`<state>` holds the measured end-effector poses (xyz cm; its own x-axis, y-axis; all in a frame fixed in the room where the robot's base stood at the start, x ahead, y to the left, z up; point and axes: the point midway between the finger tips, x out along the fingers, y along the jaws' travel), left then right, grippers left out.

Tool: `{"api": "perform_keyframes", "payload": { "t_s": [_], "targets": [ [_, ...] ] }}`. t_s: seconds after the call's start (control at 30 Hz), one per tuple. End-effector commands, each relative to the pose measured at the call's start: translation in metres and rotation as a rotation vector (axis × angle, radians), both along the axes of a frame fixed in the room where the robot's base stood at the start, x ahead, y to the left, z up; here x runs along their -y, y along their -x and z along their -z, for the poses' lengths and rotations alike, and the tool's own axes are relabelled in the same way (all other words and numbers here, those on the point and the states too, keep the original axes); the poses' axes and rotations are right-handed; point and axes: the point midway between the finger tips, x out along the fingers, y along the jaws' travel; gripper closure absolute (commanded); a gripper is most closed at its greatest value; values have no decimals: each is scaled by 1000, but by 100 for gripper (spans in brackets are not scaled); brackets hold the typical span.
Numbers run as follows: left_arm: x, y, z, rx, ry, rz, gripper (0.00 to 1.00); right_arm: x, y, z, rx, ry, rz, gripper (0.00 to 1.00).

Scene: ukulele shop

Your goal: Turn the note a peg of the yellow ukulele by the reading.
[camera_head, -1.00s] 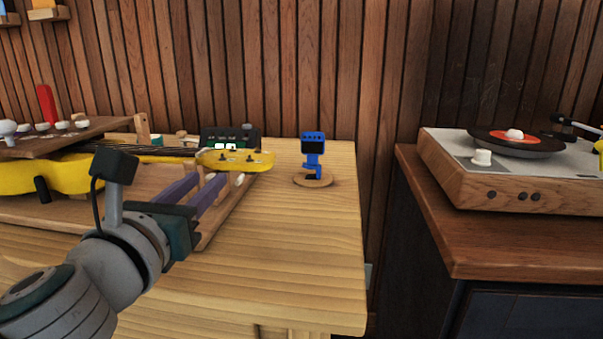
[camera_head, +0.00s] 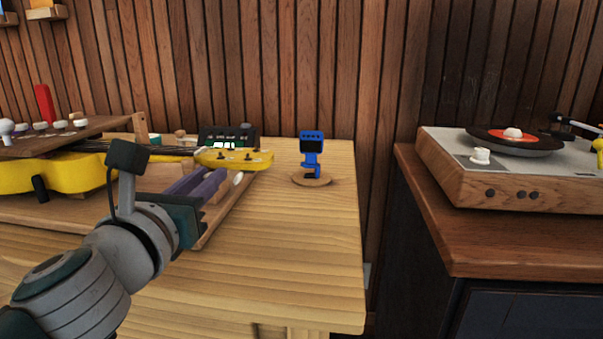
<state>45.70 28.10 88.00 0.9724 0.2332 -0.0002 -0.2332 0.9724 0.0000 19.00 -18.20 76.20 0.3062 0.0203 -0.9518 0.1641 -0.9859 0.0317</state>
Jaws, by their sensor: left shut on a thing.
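The yellow ukulele (camera_head: 75,172) lies on a wooden cradle (camera_head: 215,220) on the workbench, with its headstock (camera_head: 235,158) pointing right. Dark pegs show on top of the headstock, and a pale peg knob (camera_head: 238,178) shows at its near edge. My left gripper (camera_head: 221,175) reaches in from the left, its purple fingers close together just under the near side of the headstock. It is shut on a peg there, which the fingers hide. A dark box with a lit display (camera_head: 228,138) stands behind the headstock; its reading is too small to tell. My right gripper is out of view.
A blue clip-on device (camera_head: 311,152) stands on a round wooden base (camera_head: 311,181) right of the headstock. A brown board with knobs (camera_head: 60,138) stands at the left. The bench's front right is clear. A record player (camera_head: 520,180) sits on a separate cabinet.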

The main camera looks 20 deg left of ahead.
Motion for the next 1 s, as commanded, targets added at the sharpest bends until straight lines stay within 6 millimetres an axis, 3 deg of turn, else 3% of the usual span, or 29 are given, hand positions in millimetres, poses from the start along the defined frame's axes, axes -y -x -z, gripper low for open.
{"api": "perform_keyframes", "payload": {
  "t_s": [0.47, 1.0],
  "targets": [
    [0, 0, -1, -17, -71, 0, 100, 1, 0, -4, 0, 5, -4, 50],
    [2, 0, -1, -123, -513, 1, 100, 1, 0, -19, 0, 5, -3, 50]
  ]
}}
